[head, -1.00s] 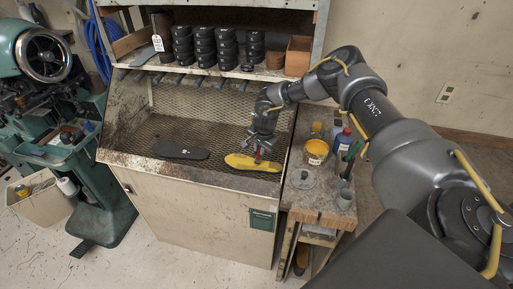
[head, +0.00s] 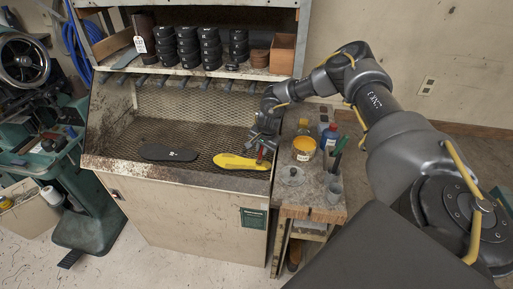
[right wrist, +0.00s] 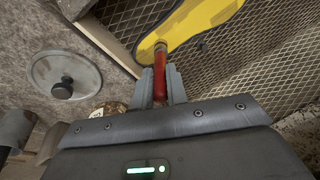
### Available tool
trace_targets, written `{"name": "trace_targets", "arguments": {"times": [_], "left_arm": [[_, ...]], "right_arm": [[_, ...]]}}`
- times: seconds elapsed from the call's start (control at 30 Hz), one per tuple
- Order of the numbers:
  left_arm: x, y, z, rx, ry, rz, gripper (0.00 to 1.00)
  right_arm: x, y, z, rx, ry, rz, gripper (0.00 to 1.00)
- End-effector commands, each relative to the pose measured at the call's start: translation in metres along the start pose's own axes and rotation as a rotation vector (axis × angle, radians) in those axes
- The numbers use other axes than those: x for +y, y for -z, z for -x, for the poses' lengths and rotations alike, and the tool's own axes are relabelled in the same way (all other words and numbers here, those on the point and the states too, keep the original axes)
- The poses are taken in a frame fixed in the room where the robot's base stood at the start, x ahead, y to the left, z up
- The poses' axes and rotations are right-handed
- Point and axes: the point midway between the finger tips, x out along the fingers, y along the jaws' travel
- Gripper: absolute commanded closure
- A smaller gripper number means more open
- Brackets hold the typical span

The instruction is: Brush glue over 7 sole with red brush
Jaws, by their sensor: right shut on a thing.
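A yellow sole (head: 236,161) lies on the mesh bench, and its yellow face also shows in the right wrist view (right wrist: 192,22). A black sole (head: 166,153) with a small white mark, too small to read, lies to its left. My right gripper (head: 264,141) is shut on the red brush (right wrist: 159,80). The brush tip is at the edge of the yellow sole near its right end; whether it touches is unclear. A yellow glue pot (head: 304,150) stands open on the side table. My left gripper is not in view.
A round lid (head: 291,176), a grey cup (head: 334,191) and bottles (head: 330,136) crowd the side table (head: 310,206). A shelf with stacked black parts (head: 187,47) hangs above the bench. Bare mesh lies between the soles.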

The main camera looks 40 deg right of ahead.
Motion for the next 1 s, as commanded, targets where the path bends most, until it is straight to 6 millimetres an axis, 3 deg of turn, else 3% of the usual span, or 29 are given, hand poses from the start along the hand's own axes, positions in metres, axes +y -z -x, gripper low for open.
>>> {"name": "trace_targets", "arguments": {"times": [0.43,0.8,1.0], "left_arm": [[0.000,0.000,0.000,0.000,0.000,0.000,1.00],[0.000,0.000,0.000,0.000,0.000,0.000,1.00],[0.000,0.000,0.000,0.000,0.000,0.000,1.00]], "right_arm": [[0.013,0.003,0.003,0.000,0.000,0.000,1.00],[0.039,0.021,0.005,0.001,-0.001,-0.002,1.00],[0.042,0.022,0.006,0.001,-0.002,-0.001,1.00]]}}
